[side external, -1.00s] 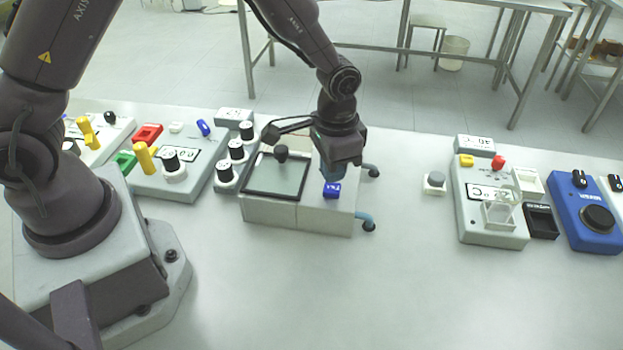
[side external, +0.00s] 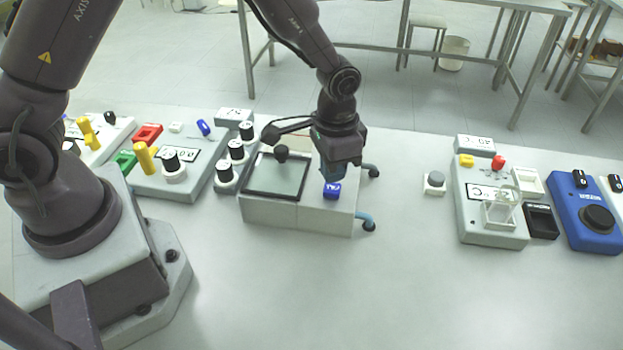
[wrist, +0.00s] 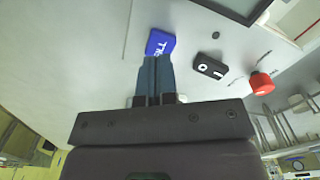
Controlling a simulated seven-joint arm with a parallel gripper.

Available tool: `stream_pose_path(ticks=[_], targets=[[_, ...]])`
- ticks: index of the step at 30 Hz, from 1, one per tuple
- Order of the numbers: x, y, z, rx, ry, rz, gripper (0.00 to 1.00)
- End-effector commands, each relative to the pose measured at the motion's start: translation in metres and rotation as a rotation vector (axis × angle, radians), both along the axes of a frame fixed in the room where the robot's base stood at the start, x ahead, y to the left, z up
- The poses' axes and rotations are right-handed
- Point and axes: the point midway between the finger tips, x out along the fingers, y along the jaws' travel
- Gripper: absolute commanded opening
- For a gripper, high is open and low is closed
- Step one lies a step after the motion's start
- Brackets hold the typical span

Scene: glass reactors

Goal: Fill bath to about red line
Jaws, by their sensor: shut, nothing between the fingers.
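The bath is a white box (side external: 270,212) with a dark-framed glass lid (side external: 276,177) and a black knob on top, in the middle of the side external view. A blue switch (side external: 332,190) with white lettering sits on its right part; it also shows in the wrist view (wrist: 160,42). My gripper (side external: 326,180) is shut and empty, with its fingertips right at the blue switch. Whether they touch it I cannot tell. In the wrist view my closed fingers (wrist: 155,62) point at the switch's near edge. The red line and the water level cannot be made out.
A black rocker switch (wrist: 210,67) and a red button (wrist: 262,83) show beside the blue switch in the wrist view. Black-knobbed devices (side external: 225,172) stand left of the bath. A hotplate-like device (side external: 490,225) stands right. The table front is clear.

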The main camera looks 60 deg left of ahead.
Motion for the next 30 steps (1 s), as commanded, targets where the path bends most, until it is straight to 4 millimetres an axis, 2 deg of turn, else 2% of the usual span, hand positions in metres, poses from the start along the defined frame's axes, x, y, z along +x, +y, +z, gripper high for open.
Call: stream_pose_path(ticks=[19, 30], targets=[[0.000, 0.000, -0.024, 0.000, 0.001, 0.000, 0.00], [0.000, 0.000, -0.026, 0.000, -0.001, 0.000, 0.00]])
